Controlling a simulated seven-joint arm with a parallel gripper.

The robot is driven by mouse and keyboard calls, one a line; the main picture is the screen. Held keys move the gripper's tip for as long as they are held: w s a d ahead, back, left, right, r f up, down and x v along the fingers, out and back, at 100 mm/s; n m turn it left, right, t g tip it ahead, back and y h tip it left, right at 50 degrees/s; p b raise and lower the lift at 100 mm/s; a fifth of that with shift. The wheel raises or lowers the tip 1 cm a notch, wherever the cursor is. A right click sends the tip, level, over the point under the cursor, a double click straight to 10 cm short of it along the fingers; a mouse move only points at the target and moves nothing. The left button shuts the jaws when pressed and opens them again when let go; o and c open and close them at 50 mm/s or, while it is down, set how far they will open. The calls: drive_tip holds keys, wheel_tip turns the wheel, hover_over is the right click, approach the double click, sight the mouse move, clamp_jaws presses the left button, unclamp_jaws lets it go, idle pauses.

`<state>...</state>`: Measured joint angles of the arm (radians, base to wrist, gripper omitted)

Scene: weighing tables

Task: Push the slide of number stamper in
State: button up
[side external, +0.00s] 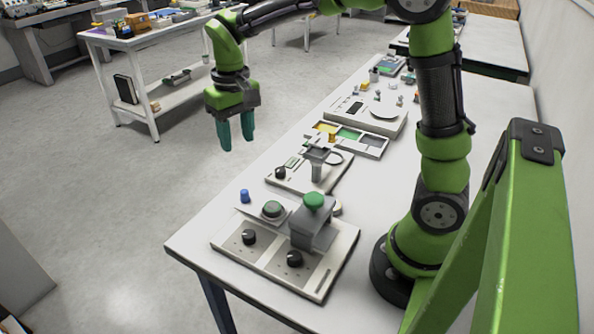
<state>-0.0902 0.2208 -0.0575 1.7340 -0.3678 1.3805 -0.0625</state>
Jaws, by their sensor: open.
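My gripper (236,140) has two teal fingers pointing down with a gap between them; it is open and empty. It hangs in the air near the left edge of the white table, apart from everything on it. A grey block with a round green top (314,220) stands on a pale base plate with two black knobs (264,263) at the near end. Behind it is a smaller flat unit with a black knob and a grey upright post (317,170). I cannot tell for certain which is the number stamper, and its slide is not distinguishable.
A green button box (272,209) and a small blue cylinder (244,195) are near the left edge. A tray with coloured compartments (373,143) and a scale with a round plate (384,112) stand farther back. The table's near left corner (190,245) is bare.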

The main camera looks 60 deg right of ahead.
sight(245, 192)
wheel_tip(245, 192, down, 16)
drive_tip(key=shift+w+d+r, duration=0.1)
idle(0.5)
drive_tip(key=shift+c, duration=0.4)
clamp_jaws()
